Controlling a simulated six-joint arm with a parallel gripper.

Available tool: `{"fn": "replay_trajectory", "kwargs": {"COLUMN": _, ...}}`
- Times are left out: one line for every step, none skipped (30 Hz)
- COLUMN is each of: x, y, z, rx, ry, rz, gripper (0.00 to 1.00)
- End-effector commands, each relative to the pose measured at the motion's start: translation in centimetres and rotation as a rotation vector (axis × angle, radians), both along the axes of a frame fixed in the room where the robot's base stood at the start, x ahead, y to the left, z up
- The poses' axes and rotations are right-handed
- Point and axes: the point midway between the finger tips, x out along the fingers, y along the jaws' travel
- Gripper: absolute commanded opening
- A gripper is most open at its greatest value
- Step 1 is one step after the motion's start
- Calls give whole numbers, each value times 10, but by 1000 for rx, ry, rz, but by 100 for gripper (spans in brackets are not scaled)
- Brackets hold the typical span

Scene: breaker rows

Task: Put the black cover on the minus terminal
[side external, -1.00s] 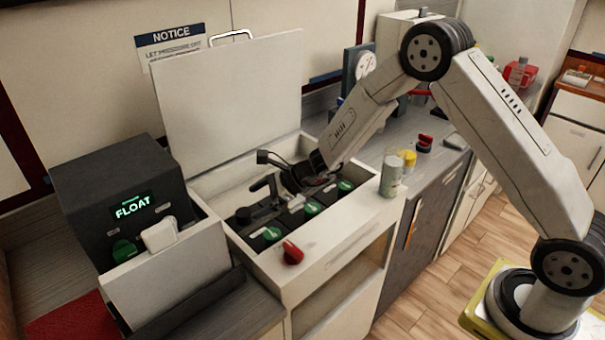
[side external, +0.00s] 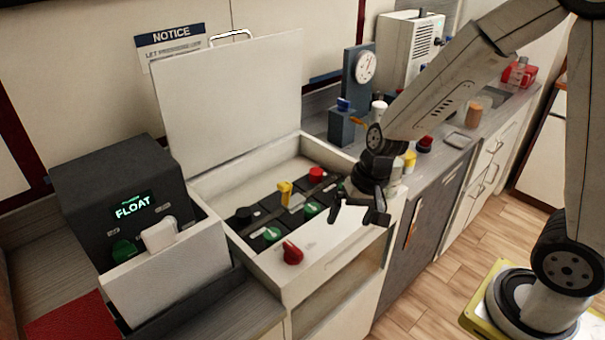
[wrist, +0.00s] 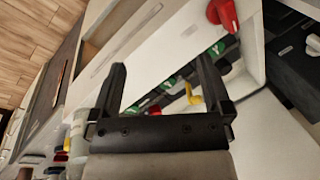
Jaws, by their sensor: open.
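A round black cap (side external: 242,215), which looks like the black cover, sits at the left end of the battery row in the open white box in the side view. Whether it is seated on the minus terminal is too small to tell. A red cap (side external: 317,174) is on the back right of the row. My gripper (side external: 358,212) is open and empty, above the box's right front corner, to the right of the black cap and apart from it. In the wrist view both fingers of my gripper (wrist: 161,64) are spread with nothing held.
A yellow-handled piece (side external: 285,192) stands mid-row among green caps (side external: 271,234). A red knob (side external: 291,252) is on the box's front. The raised white lid (side external: 230,95) stands behind. A dark unit reading FLOAT (side external: 120,190) is at left.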

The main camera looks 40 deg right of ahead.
Motion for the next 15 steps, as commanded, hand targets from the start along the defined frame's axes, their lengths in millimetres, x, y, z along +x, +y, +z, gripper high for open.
{"fn": "replay_trajectory", "kwargs": {"x": -9, "y": -5, "z": 4, "rx": -42, "ry": -20, "rz": 65, "gripper": 99}}
{"fn": "replay_trajectory", "kwargs": {"x": -13, "y": -8, "z": 5, "rx": -68, "ry": -30, "rz": 104, "gripper": 99}}
{"fn": "replay_trajectory", "kwargs": {"x": -20, "y": -13, "z": 7, "rx": -102, "ry": -43, "rz": 157, "gripper": 99}}
{"fn": "replay_trajectory", "kwargs": {"x": -23, "y": -16, "z": 8, "rx": -127, "ry": -53, "rz": 197, "gripper": 99}}
{"fn": "replay_trajectory", "kwargs": {"x": -28, "y": -19, "z": 9, "rx": -152, "ry": -63, "rz": 235, "gripper": 99}}
{"fn": "replay_trajectory", "kwargs": {"x": -32, "y": -22, "z": 11, "rx": -180, "ry": -75, "rz": 282, "gripper": 99}}
{"fn": "replay_trajectory", "kwargs": {"x": -36, "y": -24, "z": 11, "rx": -200, "ry": -82, "rz": 315, "gripper": 99}}
{"fn": "replay_trajectory", "kwargs": {"x": -39, "y": -27, "z": 13, "rx": -219, "ry": -90, "rz": 346, "gripper": 99}}
{"fn": "replay_trajectory", "kwargs": {"x": -43, "y": -29, "z": 13, "rx": -242, "ry": -99, "rz": 384, "gripper": 99}}
{"fn": "replay_trajectory", "kwargs": {"x": -45, "y": -31, "z": 14, "rx": -256, "ry": -106, "rz": 409, "gripper": 99}}
{"fn": "replay_trajectory", "kwargs": {"x": -47, "y": -32, "z": 15, "rx": -269, "ry": -111, "rz": 430, "gripper": 99}}
{"fn": "replay_trajectory", "kwargs": {"x": -49, "y": -34, "z": 15, "rx": -283, "ry": -115, "rz": 455, "gripper": 99}}
{"fn": "replay_trajectory", "kwargs": {"x": -50, "y": -34, "z": 16, "rx": -292, "ry": -119, "rz": 468, "gripper": 99}}
{"fn": "replay_trajectory", "kwargs": {"x": -51, "y": -35, "z": 16, "rx": -298, "ry": -122, "rz": 481, "gripper": 99}}
{"fn": "replay_trajectory", "kwargs": {"x": -52, "y": -36, "z": 16, "rx": -305, "ry": -124, "rz": 493, "gripper": 99}}
